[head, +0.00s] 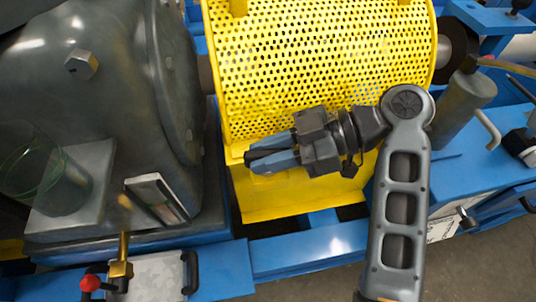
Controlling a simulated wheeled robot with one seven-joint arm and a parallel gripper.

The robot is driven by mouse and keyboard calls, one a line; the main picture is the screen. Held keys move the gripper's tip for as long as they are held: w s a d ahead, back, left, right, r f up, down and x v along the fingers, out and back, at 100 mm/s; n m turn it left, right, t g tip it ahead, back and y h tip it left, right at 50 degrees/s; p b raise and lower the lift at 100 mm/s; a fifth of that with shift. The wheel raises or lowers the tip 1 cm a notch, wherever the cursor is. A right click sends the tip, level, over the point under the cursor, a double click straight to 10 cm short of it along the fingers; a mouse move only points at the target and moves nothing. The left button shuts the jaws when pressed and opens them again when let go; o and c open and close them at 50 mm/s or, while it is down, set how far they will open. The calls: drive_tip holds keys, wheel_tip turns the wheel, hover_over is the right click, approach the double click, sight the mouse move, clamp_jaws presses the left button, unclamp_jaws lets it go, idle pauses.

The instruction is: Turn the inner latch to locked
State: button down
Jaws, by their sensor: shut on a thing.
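My gripper (262,156) reaches in from the right across the front of the yellow perforated guard (310,60). Its blue fingers are closed low at the guard's left front edge and point left. What they hold is almost wholly hidden behind the fingers; from its place on the guard I take it for the inner latch. I cannot tell which way the latch is turned. The guard's plain yellow lower panel (285,200) shows below the fingers.
A large grey machine housing (90,100) stands close on the left. A clear green-rimmed glass (55,185) is on its foot. A brass lever (122,262) and a red knob (90,284) rise at the front left. The blue frame (320,250) runs along the front.

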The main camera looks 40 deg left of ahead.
sight(282, 150)
drive_tip(key=shift+n+g+h, duration=0.5)
drive_tip(key=shift+n+h, duration=0.1)
drive_tip(key=shift+f, duration=0.1)
drive_tip(key=c, duration=1)
unclamp_jaws()
drive_tip(key=shift+c, duration=0.2)
drive_tip(key=shift+p+v, duration=0.3)
drive_tip(key=shift+v, duration=3.45)
